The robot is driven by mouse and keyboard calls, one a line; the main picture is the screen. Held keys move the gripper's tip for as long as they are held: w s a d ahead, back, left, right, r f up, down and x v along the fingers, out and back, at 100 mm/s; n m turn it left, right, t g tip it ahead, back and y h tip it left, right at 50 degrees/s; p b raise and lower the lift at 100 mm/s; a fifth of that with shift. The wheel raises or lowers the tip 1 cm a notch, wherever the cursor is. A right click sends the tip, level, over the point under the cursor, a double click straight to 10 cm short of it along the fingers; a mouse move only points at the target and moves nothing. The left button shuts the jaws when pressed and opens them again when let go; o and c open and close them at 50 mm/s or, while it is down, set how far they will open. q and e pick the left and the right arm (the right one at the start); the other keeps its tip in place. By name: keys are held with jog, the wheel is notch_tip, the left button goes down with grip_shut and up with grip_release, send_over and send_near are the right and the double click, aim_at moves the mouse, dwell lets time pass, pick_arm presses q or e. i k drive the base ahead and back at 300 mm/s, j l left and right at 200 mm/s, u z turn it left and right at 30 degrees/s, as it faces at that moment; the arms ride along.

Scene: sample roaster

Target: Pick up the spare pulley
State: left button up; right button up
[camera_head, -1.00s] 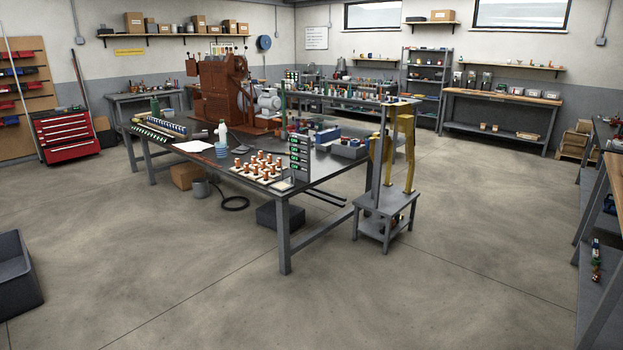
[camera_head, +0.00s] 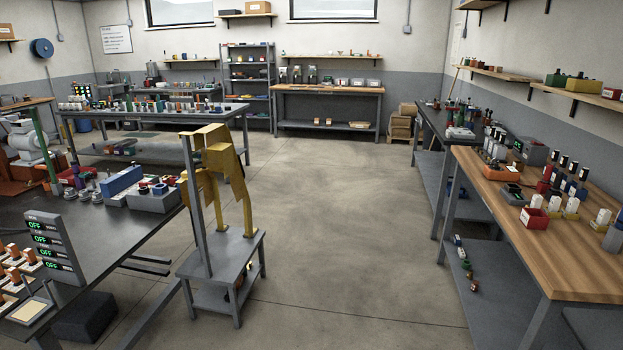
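I cannot make out the spare pulley for certain. A round blue disc (camera_head: 41,48) hangs on the far left wall; it is too small to tell what it is. A small dark and orange item (camera_head: 238,284) is on the lower shelf of the grey stand and is partly hidden by the stand's legs. Neither of my grippers shows in the head view.
The dark table (camera_head: 110,238) at left holds a panel of "OFF" displays (camera_head: 53,243). The grey stand (camera_head: 222,255) with yellow parts (camera_head: 222,160) stands beside it. A wood-topped bench (camera_head: 480,195) is at right. Open floor (camera_head: 345,215) lies between.

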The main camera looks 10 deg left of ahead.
aim_at(84, 195)
jog(key=i+u, duration=0.2)
jog(key=i, duration=0.9)
jog(key=i+l+u, duration=0.2)
jog(key=i, duration=0.95)
jog(key=i+z, duration=0.25)
jog(key=i, duration=0.85)
jog(key=i+z, duration=0.25)
jog(key=i, duration=0.85)
jog(key=i+u, duration=0.2)
jog(key=i, duration=0.3)
jog(key=i+u, duration=0.15)
jog(key=i, duration=0.35)
jog(key=i+l+u, duration=0.2)
jog(key=i, duration=0.25)
jog(key=i+l+u, duration=0.2)
jog(key=i, duration=0.3)
jog(key=i+j+u, duration=0.2)
jog(key=u, duration=0.25)
jog(key=i+j+u, duration=0.1)
jog(key=i+u, duration=0.6)
jog(key=u, duration=0.25)
jog(key=i+l+u, duration=0.1)
jog(key=i+u, duration=0.2)
jog(key=u, duration=0.2)
jog(key=i+l+u, duration=0.25)
jog(key=u, duration=0.2)
jog(key=i, duration=0.05)
